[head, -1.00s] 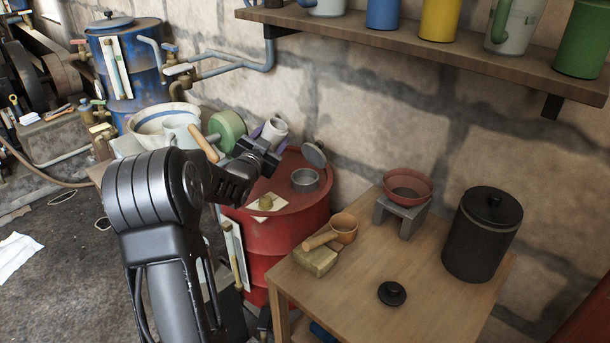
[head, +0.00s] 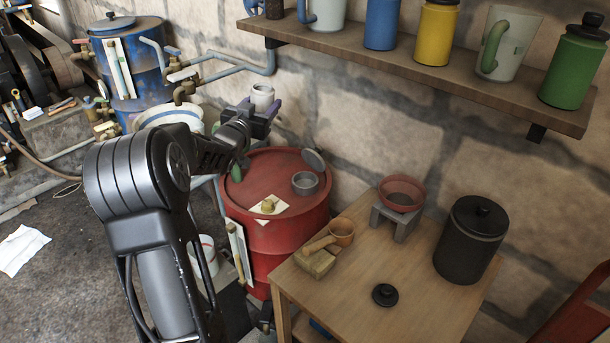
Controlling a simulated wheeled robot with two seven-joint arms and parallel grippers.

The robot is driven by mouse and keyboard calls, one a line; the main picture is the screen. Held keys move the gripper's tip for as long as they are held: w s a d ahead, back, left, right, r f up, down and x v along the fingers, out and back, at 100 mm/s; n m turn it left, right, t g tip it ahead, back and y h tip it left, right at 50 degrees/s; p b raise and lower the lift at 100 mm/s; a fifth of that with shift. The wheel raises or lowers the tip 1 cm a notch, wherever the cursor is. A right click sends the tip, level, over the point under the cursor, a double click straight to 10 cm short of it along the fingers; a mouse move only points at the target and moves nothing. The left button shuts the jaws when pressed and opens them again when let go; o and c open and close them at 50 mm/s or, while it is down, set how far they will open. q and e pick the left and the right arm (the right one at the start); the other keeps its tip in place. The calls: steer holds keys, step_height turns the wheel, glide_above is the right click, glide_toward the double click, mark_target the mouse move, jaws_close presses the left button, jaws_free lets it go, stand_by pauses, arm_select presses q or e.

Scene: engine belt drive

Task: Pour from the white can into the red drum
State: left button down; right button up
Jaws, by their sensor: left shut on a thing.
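The red drum (head: 278,227) stands left of the wooden table, with a grey round filler neck (head: 305,184) on its top and a round grey flap (head: 313,160) standing open beside it. My left gripper (head: 252,117) is shut on the white can (head: 262,97), behind and above the drum's far left edge. The can looks about upright, and its lower part is hidden by the gripper. It is apart from the filler neck. My right gripper is not in view.
The wooden table (head: 365,290) holds a black canister (head: 470,241), a red bowl on a stand (head: 401,193), a wooden-handled ladle (head: 341,232) and a black lid (head: 385,295). A shelf (head: 430,72) with cans and jugs runs along the wall above. A blue drum (head: 130,65) stands back left.

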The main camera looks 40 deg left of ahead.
mark_target(256, 92)
arm_select(q)
steer(key=shift+s+a+r+n, duration=0.1)
steer(key=shift+a+r+n, duration=0.2)
steer(key=shift+n, duration=0.3)
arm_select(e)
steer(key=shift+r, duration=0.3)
